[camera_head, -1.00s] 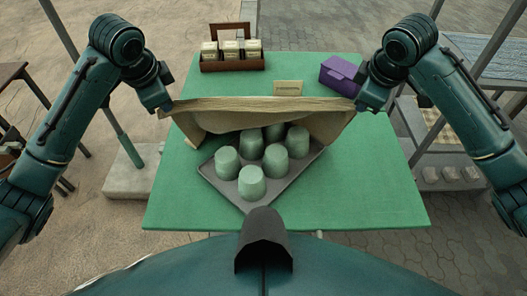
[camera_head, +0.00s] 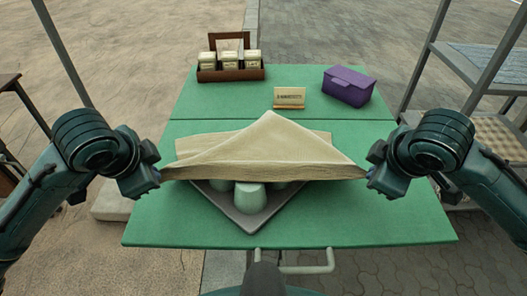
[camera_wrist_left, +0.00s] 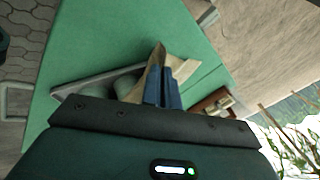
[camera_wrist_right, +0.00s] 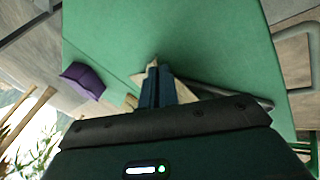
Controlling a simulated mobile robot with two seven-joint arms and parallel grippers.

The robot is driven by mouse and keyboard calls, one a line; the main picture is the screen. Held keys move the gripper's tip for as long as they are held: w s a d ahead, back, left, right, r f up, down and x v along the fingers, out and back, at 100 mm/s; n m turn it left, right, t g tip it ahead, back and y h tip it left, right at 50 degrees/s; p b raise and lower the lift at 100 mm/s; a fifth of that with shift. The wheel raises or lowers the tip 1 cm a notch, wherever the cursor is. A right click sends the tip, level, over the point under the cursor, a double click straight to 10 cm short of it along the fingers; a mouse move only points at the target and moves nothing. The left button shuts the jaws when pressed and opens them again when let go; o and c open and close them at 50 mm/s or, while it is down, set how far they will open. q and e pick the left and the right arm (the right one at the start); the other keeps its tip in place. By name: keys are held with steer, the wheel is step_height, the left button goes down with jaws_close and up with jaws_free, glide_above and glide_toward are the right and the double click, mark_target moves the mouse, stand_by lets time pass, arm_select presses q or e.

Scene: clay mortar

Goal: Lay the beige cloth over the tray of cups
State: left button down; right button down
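The beige cloth (camera_head: 262,148) is draped over the cups, peaked in the middle, its near edge stretched between my two grippers. The grey tray (camera_head: 232,215) lies cornerwise on the green table; its near corner is uncovered. Pale green cups (camera_head: 250,196) show below the cloth's near edge; the others are hidden under it. My left gripper (camera_head: 163,177) is shut on the cloth's left near corner; its fingers also show in the left wrist view (camera_wrist_left: 164,88). My right gripper (camera_head: 368,176) is shut on the right near corner; its fingers show in the right wrist view (camera_wrist_right: 154,85).
At the back of the green table (camera_head: 400,225) stand a brown wooden box with cream packets (camera_head: 230,72), a small sign (camera_head: 289,97) and a purple box (camera_head: 348,86). The table is clear left and right of the tray. A metal rack (camera_head: 470,75) stands to the right.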

steer(key=shift+d, duration=0.1)
arm_select(q)
steer(key=c, duration=1.3)
jaws_free()
arm_select(e)
steer(key=c, duration=1.3)
jaws_free()
arm_select(q)
steer(key=v, duration=1)
steer(key=shift+w+r, duration=0.2)
steer(key=shift+w, duration=0.2)
arm_select(e)
steer(key=v, duration=1)
steer(key=shift+w+r, duration=0.2)
steer(key=shift+w, duration=0.2)
